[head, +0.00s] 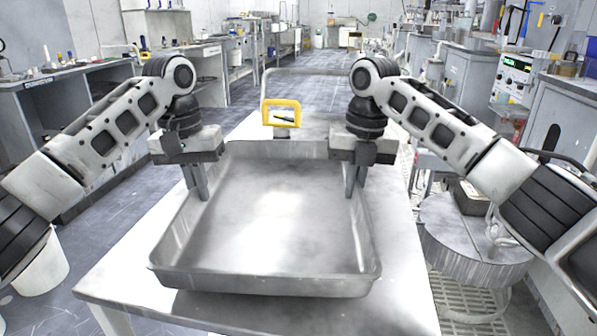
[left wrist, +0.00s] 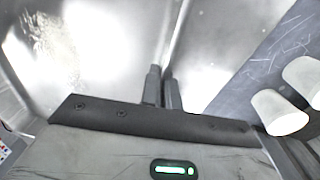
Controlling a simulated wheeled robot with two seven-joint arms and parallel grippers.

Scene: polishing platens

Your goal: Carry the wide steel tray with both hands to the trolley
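The wide steel tray (head: 265,283) is a shallow, empty metal pan lying level on a pale table (head: 405,290). My left gripper (head: 196,186) points down at the tray's left wall, one finger on each side of it, and looks shut on it. In the left wrist view its fingers (left wrist: 163,88) are close together at the tray's rim, with the tray floor (left wrist: 110,40) to the left. My right gripper (head: 354,182) holds the right wall in the same way. A grey tubular handle (head: 320,70) stands beyond the tray; whether it belongs to the trolley is unclear.
A yellow-framed object (head: 281,113) stands behind the tray. A round grey drum (head: 470,245) is at the right, and a white bucket (head: 42,265) stands on the floor at the left. Benches line both sides, with an open aisle (head: 245,100) between.

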